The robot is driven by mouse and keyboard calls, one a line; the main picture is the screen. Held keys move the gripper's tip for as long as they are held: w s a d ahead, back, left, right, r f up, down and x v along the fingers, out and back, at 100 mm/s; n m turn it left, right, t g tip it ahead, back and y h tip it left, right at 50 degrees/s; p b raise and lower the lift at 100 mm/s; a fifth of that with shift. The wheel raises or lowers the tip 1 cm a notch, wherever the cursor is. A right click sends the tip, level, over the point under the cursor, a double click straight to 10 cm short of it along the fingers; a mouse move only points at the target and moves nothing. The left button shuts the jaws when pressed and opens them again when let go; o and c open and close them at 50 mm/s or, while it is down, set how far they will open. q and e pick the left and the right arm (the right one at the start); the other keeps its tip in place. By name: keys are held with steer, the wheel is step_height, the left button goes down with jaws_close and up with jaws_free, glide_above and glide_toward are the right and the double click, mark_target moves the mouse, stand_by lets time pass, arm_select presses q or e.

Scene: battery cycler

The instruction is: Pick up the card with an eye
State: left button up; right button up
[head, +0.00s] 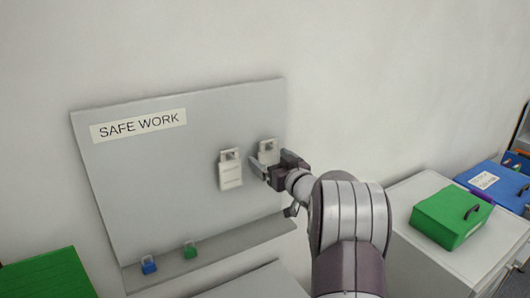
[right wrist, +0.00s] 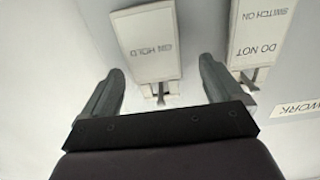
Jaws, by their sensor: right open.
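Two pale cards hang on hooks on the grey board. The right card (head: 268,147) sits just behind my right gripper (head: 272,168) and is partly hidden by it. In the right wrist view this card (right wrist: 146,62) reads "ON HOLD" upside down, and its hook end lies between the spread fingers of my right gripper (right wrist: 161,72). The fingers are open, one on each side of it, and not closed on it. The left card (head: 231,176) also shows in the wrist view (right wrist: 258,30), reading "DO NOT SWITCH ON". I cannot make out an eye picture. My left gripper is not in view.
The grey board (head: 150,190) carries a "SAFE WORK" label (head: 139,125). A blue padlock (head: 148,264) and a green padlock (head: 190,250) are on its lower ledge. A green box (head: 450,217) and blue box (head: 492,182) stand at right; a green surface (head: 48,275) is at lower left.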

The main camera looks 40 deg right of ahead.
steer(key=shift+w+d+r, duration=0.1)
steer(key=shift+w, duration=0.5)
steer(key=shift+s+d, duration=0.1)
steer(key=shift+d, duration=0.25)
steer(key=shift+a, duration=0.2)
steer(key=c, duration=1.1)
steer(key=shift+d, duration=0.1)
